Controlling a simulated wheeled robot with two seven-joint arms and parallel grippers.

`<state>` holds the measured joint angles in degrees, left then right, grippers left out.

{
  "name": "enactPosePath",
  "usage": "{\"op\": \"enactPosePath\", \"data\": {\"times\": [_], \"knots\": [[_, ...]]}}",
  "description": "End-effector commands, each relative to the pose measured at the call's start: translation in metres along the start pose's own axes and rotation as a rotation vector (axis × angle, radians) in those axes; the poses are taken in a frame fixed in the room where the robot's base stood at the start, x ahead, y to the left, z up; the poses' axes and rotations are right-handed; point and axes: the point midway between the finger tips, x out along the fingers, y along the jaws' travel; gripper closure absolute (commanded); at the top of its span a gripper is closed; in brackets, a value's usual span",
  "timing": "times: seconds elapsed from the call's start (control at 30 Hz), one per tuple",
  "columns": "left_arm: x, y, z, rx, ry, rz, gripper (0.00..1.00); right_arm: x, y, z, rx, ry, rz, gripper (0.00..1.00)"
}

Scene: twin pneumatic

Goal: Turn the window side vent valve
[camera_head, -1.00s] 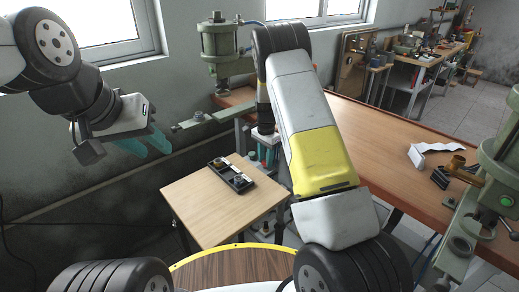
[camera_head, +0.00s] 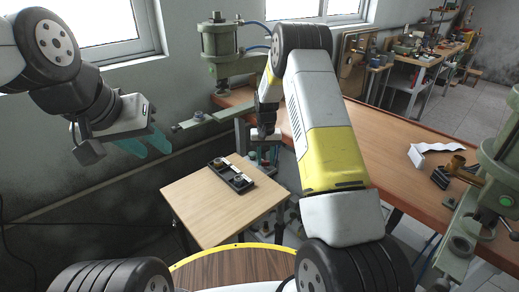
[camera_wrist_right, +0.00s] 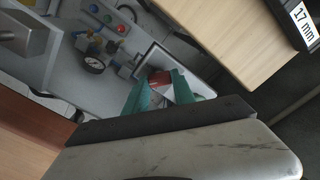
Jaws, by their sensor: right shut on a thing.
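The window-side green press (camera_head: 220,45) stands at the back by the window. In the right wrist view its station panel (camera_wrist_right: 70,40) shows a gauge (camera_wrist_right: 94,65), coloured buttons and small brass and blue fittings. A small red part (camera_wrist_right: 160,78), which looks like the valve's handle, sits between the teal fingertips of my right gripper (camera_wrist_right: 160,90), shut on it. The fingers hide part of it. In the head view my right gripper (camera_head: 264,156) is low behind the small table, partly hidden. My left gripper (camera_head: 146,144) is open and empty in the air at the left.
A small wooden table (camera_head: 215,210) carries a black tray (camera_head: 232,174) with small parts; its edge is close to my right gripper. A long bench (camera_head: 385,150) runs to the right. A second green press (camera_head: 495,185) stands at the right edge.

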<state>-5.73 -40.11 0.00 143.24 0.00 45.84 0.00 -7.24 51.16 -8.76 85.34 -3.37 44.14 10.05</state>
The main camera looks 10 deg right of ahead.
Motion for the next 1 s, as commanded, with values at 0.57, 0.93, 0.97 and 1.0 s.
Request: {"op": "enactPosePath", "data": {"times": [0.57, 0.93, 0.97, 1.0], "knots": [[0.0, 0.0, 0.0, 0.0, 0.0, 0.0, 0.64, 0.0, -0.0001, -0.0003, -0.506, 0.001, -0.001, 1.0], [0.0, 0.0, 0.0, 0.0, 0.0, 0.0, 0.64, 0.0, 0.0002, -0.0002, -0.673, 0.0, 0.0, 1.0], [0.0, 0.0, 0.0, 0.0, 0.0, 0.0, 0.64, 0.0, 0.0001, -0.0002, -0.679, 0.0, 0.0, 1.0], [0.0, 0.0, 0.0, 0.0, 0.0, 0.0, 0.64, 0.0, 0.0, -0.0002, -0.687, 0.0, 0.0, 1.0]]}}
